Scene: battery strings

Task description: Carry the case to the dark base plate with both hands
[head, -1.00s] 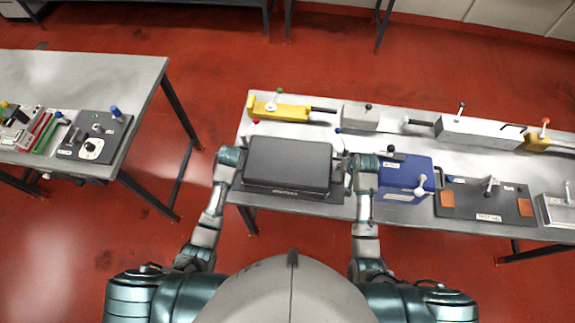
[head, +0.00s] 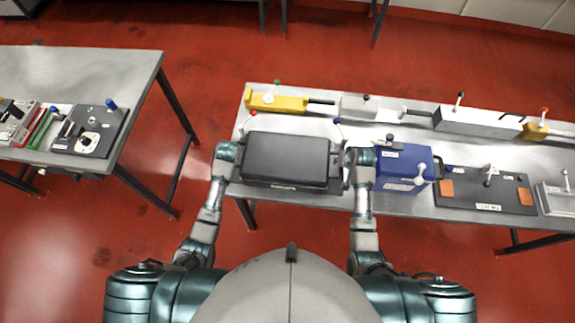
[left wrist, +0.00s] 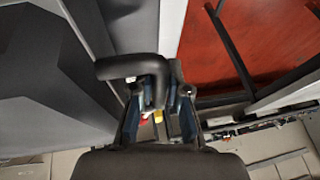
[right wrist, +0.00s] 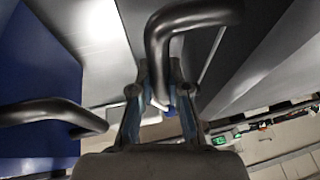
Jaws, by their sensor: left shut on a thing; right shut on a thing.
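The dark grey case (head: 286,158) is at the left end of the right-hand table, between my two hands. My left gripper (head: 232,160) is at its left side, shut on a black bar handle (left wrist: 128,68). My right gripper (head: 346,163) is at its right side, shut on the other black handle (right wrist: 190,18). The case looks level; I cannot tell whether it rests or is slightly raised. A dark plate edge (head: 335,201) shows under its front. Another dark plate (head: 512,205) with orange pads lies further right on the same table; I cannot tell which is the base plate.
A blue box (head: 403,170) with a handle stands close to my right gripper. Yellow (head: 275,102) and grey (head: 480,122) fixtures line the table's back. A separate table (head: 135,75) on the left holds smaller devices; open red floor lies between the tables.

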